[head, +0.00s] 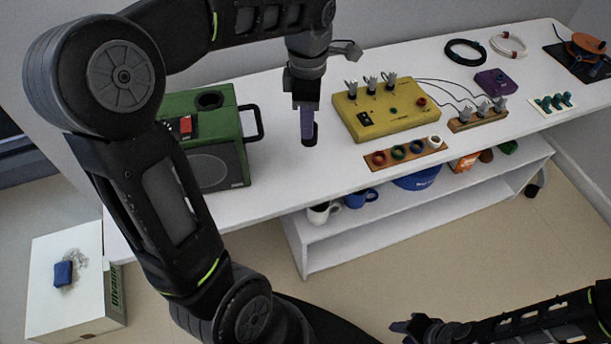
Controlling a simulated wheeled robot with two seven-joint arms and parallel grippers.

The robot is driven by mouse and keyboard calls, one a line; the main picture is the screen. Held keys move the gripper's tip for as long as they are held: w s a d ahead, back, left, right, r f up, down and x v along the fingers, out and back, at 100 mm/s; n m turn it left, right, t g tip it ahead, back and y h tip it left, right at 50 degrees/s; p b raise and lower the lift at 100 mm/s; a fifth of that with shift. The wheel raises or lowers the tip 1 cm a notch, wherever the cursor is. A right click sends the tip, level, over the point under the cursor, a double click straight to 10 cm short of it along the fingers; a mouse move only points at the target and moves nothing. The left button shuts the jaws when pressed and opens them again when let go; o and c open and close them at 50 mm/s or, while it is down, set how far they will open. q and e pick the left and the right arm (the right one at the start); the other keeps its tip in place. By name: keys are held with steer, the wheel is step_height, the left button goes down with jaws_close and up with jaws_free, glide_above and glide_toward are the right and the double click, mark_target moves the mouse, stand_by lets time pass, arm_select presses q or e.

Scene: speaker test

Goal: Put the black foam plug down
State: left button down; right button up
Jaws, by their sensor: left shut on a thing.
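My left gripper (307,124) points down over the white table, between the green speaker box and the yellow box. It is shut on the black foam plug (311,139), a small dark piece at its fingertips, partly hidden by them. The plug is at or just above the table top; I cannot tell whether it touches. The green speaker box (240,155) stands to the left, with a dark round opening (210,100) in its top. My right gripper (428,328) is low at the bottom edge, away from the table, and its jaw state is unclear.
The yellow box (388,112) with plugs and wires stands right of my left gripper. A wooden strip with coloured rings (408,152) lies at the table's front edge. Cable coils (466,52) and a purple box (495,82) are further right. Bare table lies around the plug.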

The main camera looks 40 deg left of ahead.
mark_target(303, 145)
arm_select(q)
steer(key=n, duration=0.1)
steer(key=s+n, duration=0.1)
steer(key=n, duration=0.1)
steer(key=shift+s+a+f, duration=0.1)
steer(key=shift+a+f, duration=0.05)
steer(key=shift+a, duration=0.05)
steer(key=shift+f, duration=3.15)
steer(key=shift+f+b, duration=0.3)
steer(key=shift+f, duration=1.55)
steer(key=shift+f, duration=0.25)
steer(key=c, duration=1.1)
jaws_free()
steer(key=shift+r, duration=0.1)
steer(key=shift+o, duration=0.2)
